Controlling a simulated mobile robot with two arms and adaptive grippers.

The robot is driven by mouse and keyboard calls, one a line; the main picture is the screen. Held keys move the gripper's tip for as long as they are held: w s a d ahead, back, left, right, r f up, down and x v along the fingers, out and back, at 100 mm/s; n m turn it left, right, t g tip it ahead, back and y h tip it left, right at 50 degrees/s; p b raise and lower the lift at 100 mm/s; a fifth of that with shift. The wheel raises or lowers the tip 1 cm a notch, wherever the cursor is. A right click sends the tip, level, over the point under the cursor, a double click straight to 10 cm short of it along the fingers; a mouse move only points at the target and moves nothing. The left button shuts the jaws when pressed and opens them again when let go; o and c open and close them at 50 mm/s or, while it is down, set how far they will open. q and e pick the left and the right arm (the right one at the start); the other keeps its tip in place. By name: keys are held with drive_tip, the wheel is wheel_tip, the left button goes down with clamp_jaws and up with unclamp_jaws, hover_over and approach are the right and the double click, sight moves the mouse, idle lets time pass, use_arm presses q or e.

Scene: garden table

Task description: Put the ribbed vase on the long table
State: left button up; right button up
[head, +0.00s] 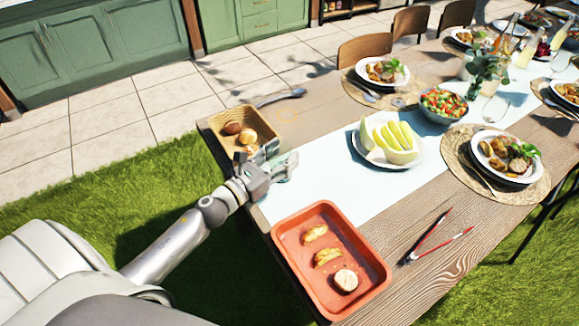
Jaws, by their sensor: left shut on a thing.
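The long table (418,262) runs from the lower middle to the upper right, with a pale runner along it. My left gripper (282,166) is over its near left end, beside the bread basket. It is shut on a small pale, glassy green thing (291,165), which seems to be the ribbed vase. The fingers hide much of it, and I cannot make out its ribs. I cannot tell whether its base touches the table. My right gripper is not in view.
A bread basket (213,123) is just behind my left gripper, and an orange tray (378,268) with food is in front. A plate of melon (361,150), tongs (437,240) and a salad bowl (446,115) are to the right. Bare runner lies between gripper and melon.

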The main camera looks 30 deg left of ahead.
use_arm(q)
drive_tip(key=w+f, duration=0.1)
drive_tip(key=f, duration=0.1)
drive_tip(key=w+f, duration=0.1)
drive_tip(key=f, duration=0.1)
drive_tip(key=w+f, duration=0.1)
drive_tip(key=f, duration=0.2)
drive_tip(key=shift+w+d+b, duration=0.15)
drive_tip(key=shift+d+b, duration=0.2)
drive_tip(key=shift+d, duration=0.05)
drive_tip(key=shift+f, duration=0.1)
drive_tip(key=o, duration=1.2)
